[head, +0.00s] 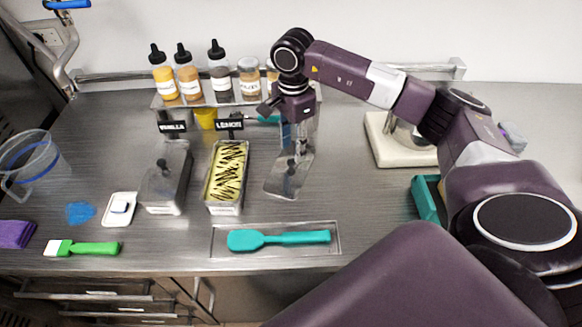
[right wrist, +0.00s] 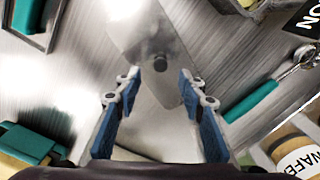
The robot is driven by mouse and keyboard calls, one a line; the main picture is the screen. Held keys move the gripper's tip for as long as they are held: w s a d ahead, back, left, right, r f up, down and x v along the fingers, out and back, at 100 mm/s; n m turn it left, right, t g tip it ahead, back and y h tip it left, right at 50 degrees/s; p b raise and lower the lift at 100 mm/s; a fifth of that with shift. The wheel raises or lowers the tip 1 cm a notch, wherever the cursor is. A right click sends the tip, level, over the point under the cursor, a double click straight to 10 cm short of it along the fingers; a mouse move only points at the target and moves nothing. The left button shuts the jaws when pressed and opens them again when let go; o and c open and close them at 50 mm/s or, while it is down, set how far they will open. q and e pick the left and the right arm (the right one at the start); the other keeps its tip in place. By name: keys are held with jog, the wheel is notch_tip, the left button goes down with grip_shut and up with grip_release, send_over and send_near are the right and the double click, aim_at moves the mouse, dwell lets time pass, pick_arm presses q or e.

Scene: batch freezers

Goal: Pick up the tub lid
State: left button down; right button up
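The loose tub lid (head: 280,186) is a flat metal plate with a dark knob, lying on the steel counter right of the lemon tub (head: 226,178). The lemon tub is uncovered, showing yellow gelato with dark stripes. My right gripper (head: 299,148) points down over the lid and partly hides it. In the right wrist view my right gripper (right wrist: 160,86) has its blue-padded fingers spread apart with nothing between them. The lid (right wrist: 140,35) and its knob (right wrist: 160,63) show just beyond the fingertips. My left gripper is not in view.
A lidded vanilla tub (head: 165,180) stands left of the lemon tub. A teal spatula (head: 278,239) lies in a tray at the front. Bottles (head: 190,80) and jars line a shelf behind. A white-based appliance (head: 385,140) and a teal container (head: 425,198) stand right.

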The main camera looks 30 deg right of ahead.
aim_at(292, 161)
notch_tip(292, 161, down, 4)
jog(key=shift+a+f+p, duration=0.1)
jog(key=shift+f+p, duration=0.15)
jog(key=shift+p, duration=1)
jog(key=shift+f, duration=0.5)
grip_shut()
